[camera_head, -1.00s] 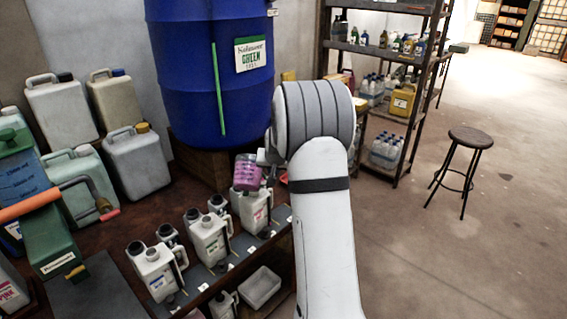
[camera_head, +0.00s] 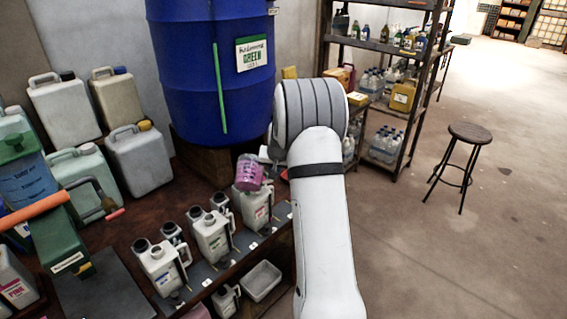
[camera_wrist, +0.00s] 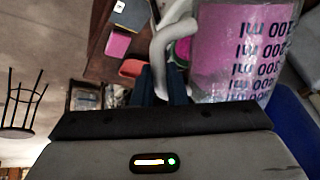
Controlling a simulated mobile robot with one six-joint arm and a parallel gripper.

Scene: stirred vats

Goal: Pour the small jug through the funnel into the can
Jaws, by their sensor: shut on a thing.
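The small jug (camera_head: 248,175) is clear with pink liquid and hangs above and just behind the can with a red label (camera_head: 256,210). It looks slightly tilted. In the wrist view the jug (camera_wrist: 238,50) shows measuring marks upside down, and its white handle (camera_wrist: 160,48) runs down between my fingers. My gripper (camera_wrist: 160,88) is shut on that handle; in the head view my arm hides most of it. A green-labelled can (camera_head: 213,240) and a blue-labelled can (camera_head: 160,270) stand to the left. Black round mouths top the cans; I cannot tell which is a funnel.
A blue barrel (camera_head: 210,75) stands behind. Several large canisters (camera_head: 140,160) fill the bench's left and back. A grey tray (camera_head: 263,281) lies below the cans. A shelf (camera_head: 395,170) and a stool (camera_head: 462,140) stand right, with open floor beyond.

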